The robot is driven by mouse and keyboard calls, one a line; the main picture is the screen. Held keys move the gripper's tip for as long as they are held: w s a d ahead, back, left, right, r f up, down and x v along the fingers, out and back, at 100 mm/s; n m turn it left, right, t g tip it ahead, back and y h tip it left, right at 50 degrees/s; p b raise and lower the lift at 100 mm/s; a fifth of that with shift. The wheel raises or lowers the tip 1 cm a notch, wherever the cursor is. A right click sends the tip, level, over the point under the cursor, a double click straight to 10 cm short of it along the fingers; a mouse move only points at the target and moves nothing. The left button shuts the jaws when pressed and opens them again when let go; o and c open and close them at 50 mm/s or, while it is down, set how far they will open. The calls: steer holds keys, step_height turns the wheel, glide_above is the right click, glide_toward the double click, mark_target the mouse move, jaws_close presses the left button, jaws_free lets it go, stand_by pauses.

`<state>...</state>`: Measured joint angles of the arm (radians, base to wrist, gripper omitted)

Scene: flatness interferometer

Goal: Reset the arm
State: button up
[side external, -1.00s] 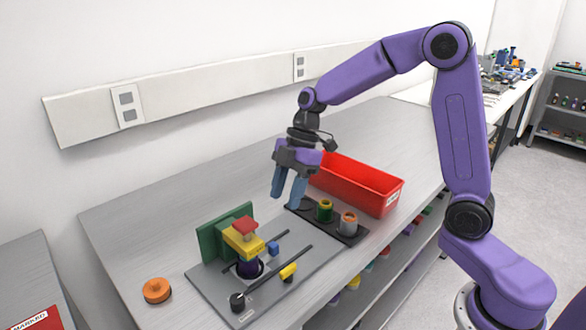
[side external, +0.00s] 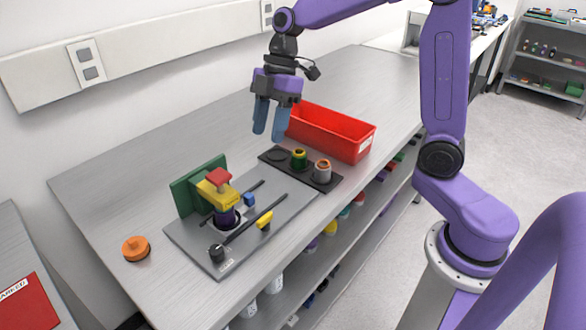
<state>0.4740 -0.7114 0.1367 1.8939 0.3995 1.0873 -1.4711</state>
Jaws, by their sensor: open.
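My gripper (side external: 270,119) hangs above the bench, pointing down, with its two blue fingers apart and nothing between them. It is beside the left end of the red bin (side external: 345,137), above and behind the black tray (side external: 325,184). The interferometer fixture (side external: 275,222) is a grey plate on the bench, to the lower left of the gripper. On it stand a green upright plate (side external: 182,196), a yellow block with a red top (side external: 220,180) over a dark purple cylinder, a small blue block (side external: 249,199) and a yellow piece (side external: 265,220).
The black tray holds a green ring-shaped part (side external: 299,159) and a grey cylinder with an orange rim (side external: 322,172). An orange disc (side external: 135,248) lies on the bench at left. A wall rail with sockets (side external: 87,62) runs behind. The bench's back left is clear.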

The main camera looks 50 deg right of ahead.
steer(key=s+d+f+m+h, duration=0.1)
steer(key=s+f+m, duration=0.1)
steer(key=s, duration=1.1)
steer(key=s+d+f+m+h, duration=0.2)
steer(key=s+f, duration=0.1)
steer(key=s, duration=1)
steer(key=shift+f+m+t+h, duration=0.15)
steer(key=shift+m+t+h, duration=0.15)
steer(key=shift+m, duration=0.1)
